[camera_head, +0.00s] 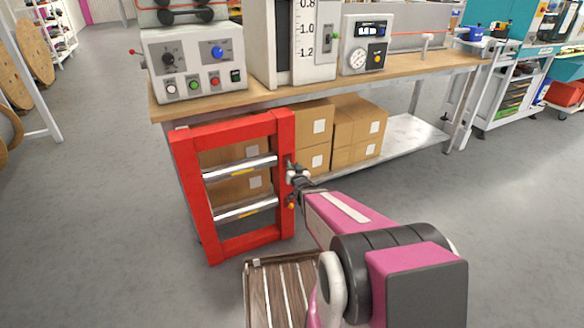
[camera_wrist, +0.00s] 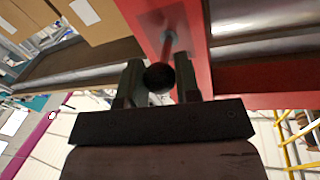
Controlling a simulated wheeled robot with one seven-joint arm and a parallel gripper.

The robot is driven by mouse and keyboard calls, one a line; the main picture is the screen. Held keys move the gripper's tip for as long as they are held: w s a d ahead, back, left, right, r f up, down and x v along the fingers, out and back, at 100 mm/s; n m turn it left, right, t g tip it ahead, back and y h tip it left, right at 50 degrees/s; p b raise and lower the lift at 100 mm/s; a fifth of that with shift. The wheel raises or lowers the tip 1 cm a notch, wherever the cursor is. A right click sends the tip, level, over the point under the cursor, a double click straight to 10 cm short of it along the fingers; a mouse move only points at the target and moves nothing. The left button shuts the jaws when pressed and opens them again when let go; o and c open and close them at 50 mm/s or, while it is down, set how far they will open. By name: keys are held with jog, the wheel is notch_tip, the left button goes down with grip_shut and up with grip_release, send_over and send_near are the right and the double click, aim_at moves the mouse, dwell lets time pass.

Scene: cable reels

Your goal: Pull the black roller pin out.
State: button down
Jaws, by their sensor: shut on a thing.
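The black roller pin (camera_wrist: 158,77) shows in the wrist view as a dark round knob, with a thin shaft running from behind it toward the red frame. My gripper (camera_head: 298,176) is at the right post of the red frame (camera_head: 184,190), level with the upper roller. In the wrist view its two fingers stand on either side of the knob and are shut on it. The upper roller (camera_head: 238,168) and the lower roller (camera_head: 245,209) are silver bars across the frame. In the head view my gripper largely hides the pin.
A small knob with an orange end (camera_head: 291,205) sits on the same post below my gripper. The workbench (camera_head: 410,72) stands behind the frame, with cardboard boxes (camera_head: 352,128) on its lower shelf. A slatted wooden piece (camera_head: 280,290) lies in front. Open floor is to the right.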

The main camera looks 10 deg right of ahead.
jog(key=shift+s+d, duration=0.2)
jog(key=shift+s, duration=0.4)
jog(key=c, duration=0.8)
grip_release()
jog(key=s, duration=0.7)
jog(key=s+d, duration=0.1)
jog(key=s, duration=0.2)
jog(key=shift+s, duration=0.4)
jog(key=shift+w, duration=0.1)
